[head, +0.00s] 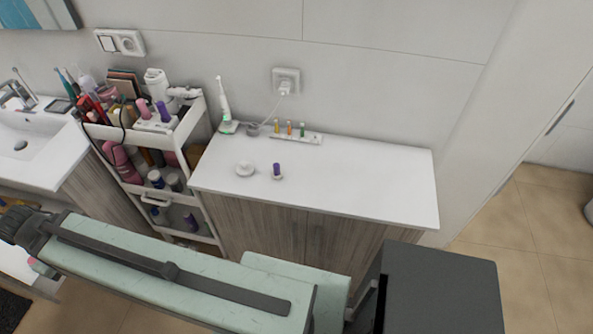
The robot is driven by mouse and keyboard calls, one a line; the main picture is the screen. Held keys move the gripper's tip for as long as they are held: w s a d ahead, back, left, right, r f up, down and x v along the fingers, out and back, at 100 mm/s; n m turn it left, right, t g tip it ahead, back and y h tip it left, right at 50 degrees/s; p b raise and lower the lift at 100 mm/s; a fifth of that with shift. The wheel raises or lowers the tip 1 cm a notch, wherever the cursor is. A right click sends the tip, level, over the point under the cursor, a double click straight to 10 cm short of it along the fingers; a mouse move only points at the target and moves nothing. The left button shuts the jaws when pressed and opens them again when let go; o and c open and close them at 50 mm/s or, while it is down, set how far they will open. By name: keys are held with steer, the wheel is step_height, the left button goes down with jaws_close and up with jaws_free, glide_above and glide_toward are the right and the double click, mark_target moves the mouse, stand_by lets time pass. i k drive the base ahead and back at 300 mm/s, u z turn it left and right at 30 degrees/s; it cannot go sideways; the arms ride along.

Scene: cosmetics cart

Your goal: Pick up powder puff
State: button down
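Two small items stand on the white counter top (350,185), near its left front part. One is a low white round item (245,169) with a small raised middle. The other is a purple upright piece (276,168) on a small pale round base. Either could be the powder puff; I cannot tell which at this size. My mint-green arm crosses the bottom of the head view, in front of the counter. The fingertips of my gripper are not visible, so I cannot see whether it holds anything.
A white cart (200,150) full of cosmetics stands left of the counter. An electric toothbrush (224,103) on its charger and a narrow strip of small bottles (290,133) stand along the wall. The counter's right half is clear. A sink (25,145) is at far left.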

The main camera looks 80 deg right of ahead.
mark_target(277, 174)
steer(key=z, duration=0.5)
steer(key=i, duration=0.2)
steer(key=z, duration=3.1)
steer(key=k, duration=0.75)
steer(key=u, duration=0.75)
steer(key=i, duration=0.5)
steer(key=u, duration=0.05)
